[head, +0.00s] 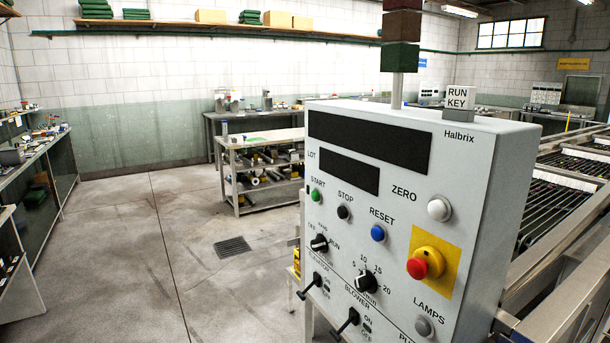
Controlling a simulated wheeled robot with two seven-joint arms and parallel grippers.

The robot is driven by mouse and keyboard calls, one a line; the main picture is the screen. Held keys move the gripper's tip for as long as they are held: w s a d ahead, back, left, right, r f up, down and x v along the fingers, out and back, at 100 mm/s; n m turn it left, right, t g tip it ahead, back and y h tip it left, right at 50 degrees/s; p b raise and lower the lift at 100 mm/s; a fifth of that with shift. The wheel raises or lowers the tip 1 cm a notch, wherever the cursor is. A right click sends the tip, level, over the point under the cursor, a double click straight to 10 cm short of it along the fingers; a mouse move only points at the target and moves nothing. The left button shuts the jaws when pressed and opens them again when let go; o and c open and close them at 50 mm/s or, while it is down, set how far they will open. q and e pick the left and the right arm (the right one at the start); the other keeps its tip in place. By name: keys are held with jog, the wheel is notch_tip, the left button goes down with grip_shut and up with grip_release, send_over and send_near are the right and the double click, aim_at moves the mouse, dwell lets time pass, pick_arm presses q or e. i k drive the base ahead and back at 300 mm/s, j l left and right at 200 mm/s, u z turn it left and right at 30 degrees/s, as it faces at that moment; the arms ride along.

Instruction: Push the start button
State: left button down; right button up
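The start button (317,195) is a small round green button under the label START. It sits at the left of the front face of a light grey control panel (400,210) marked Halbrix. Nothing covers the button. The black stop button (343,212) and the blue reset button (377,233) sit to its right and a little lower. Neither of my grippers shows in the head view.
The panel also bears a red emergency knob (418,268) on yellow, a white zero button (439,208), a lamps button (424,327) and black rotary switches (319,243). A roller machine (560,200) stands at the right. The floor left of the panel is clear.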

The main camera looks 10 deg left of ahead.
aim_at(315, 196)
jog(key=i+l+u, duration=0.1)
jog(key=i, duration=0.45)
jog(key=i+l+u, duration=0.1)
jog(key=i+l, duration=0.15)
jog(key=i, duration=0.25)
